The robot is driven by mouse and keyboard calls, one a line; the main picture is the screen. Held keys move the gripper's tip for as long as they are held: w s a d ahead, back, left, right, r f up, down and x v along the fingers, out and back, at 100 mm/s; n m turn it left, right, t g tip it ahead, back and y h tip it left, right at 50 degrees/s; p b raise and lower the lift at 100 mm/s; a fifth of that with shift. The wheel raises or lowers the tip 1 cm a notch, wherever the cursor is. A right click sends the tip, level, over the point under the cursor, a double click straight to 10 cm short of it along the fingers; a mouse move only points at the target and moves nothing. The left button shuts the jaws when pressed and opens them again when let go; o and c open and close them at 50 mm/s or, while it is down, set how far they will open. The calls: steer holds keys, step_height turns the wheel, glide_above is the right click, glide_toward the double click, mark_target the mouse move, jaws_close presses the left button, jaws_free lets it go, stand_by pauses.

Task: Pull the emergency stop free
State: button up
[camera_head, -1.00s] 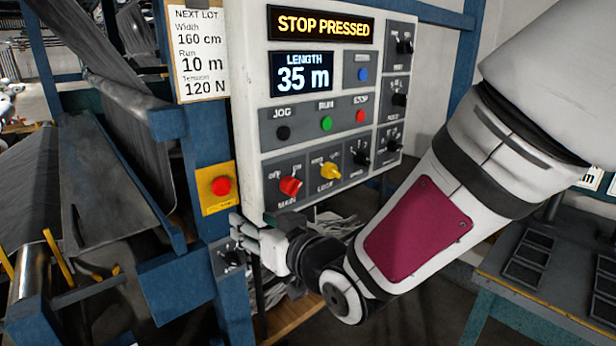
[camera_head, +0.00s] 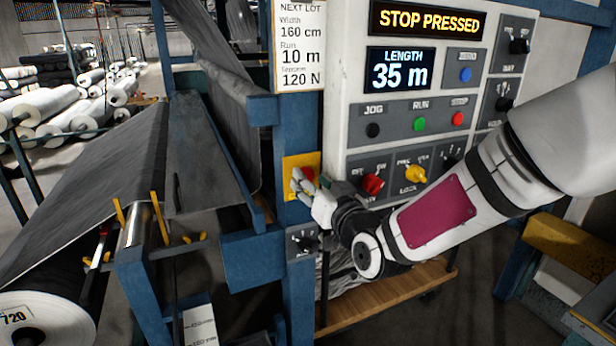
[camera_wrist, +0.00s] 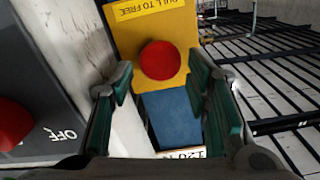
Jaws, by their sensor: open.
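The emergency stop is a red round button on a yellow plate (camera_head: 290,187) fixed to a blue post. In the head view my gripper (camera_head: 300,182) is right in front of it and covers part of the red button (camera_head: 308,173). In the wrist view the red button (camera_wrist: 160,61) shows whole on its yellow plate (camera_wrist: 140,30), beyond and between the two open fingers (camera_wrist: 163,85). The fingers are apart with nothing between them; I see no contact with the button. The plate's lettering "PULL TO FREE" appears upside down there. The display (camera_head: 427,21) reads "STOP PRESSED".
The white control panel (camera_head: 350,100) stands close to the right, with a red MAIN knob (camera_head: 373,184) and a yellow LOCK knob (camera_head: 414,173) near my wrist. A lower switch box (camera_head: 302,241) sits below. Fabric rollers (camera_head: 110,190) fill the left.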

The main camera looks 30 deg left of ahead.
steer(key=shift+x, duration=1.3)
steer(key=shift+c, duration=0.6)
jaws_close()
steer(key=shift+v, duration=0.85)
steer(key=shift+f, duration=0.1)
steer(key=shift+o, duration=0.6)
jaws_free()
steer(key=shift+s, duration=0.1)
steer(key=shift+d, duration=0.15)
